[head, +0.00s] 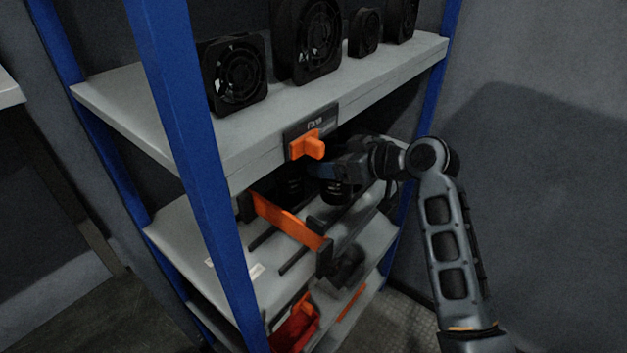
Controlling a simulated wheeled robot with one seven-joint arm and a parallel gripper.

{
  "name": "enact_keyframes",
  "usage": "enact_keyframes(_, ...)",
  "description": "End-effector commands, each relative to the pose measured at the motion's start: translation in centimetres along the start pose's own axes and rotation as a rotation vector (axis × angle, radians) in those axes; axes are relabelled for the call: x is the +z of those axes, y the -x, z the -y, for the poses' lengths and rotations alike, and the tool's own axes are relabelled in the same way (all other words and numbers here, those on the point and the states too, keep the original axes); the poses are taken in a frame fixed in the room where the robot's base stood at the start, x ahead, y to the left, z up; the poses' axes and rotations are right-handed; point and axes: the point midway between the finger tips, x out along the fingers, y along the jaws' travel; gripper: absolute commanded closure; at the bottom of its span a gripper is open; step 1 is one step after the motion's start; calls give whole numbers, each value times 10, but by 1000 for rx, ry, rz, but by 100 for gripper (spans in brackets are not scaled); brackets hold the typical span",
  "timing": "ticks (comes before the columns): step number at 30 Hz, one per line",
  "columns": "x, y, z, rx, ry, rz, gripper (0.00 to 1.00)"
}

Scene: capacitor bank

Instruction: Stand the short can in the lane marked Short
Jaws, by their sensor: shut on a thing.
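My gripper (332,172) reaches in from the right, under the upper shelf and above the middle shelf. It is shut on a dark can (335,192), which shows just below the jaws with faint pale print. The can appears upright; I cannot tell whether its base touches the shelf. Another dark can-like shape (291,188) stands in shadow to its left. The middle shelf (190,240) has thin dark lane dividers (298,259). A small pale label (256,271) lies near its front, but its word is unreadable, so I cannot tell which lane is Short.
An orange bar (288,221) crosses the lanes. Black fans (238,75) line the upper shelf (270,135). A blue post (190,150) stands in front. A red bin (297,326) sits below.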

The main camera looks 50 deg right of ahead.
Motion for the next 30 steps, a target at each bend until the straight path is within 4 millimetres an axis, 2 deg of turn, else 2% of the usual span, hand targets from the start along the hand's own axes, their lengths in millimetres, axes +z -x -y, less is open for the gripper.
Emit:
enact_keyframes(3, 2, -22, 9, -2, 1, -1, 76)
enact_keyframes(8, 6, -39, 15, 0, 1, -2, 76)
enact_keyframes(14, 14, -45, 16, 2, 0, -1, 76)
enact_keyframes(21, 42, -56, 16, 1, 0, 0, 76)
enact_keyframes(30, 44, -57, 16, 2, 1, -3, 76)
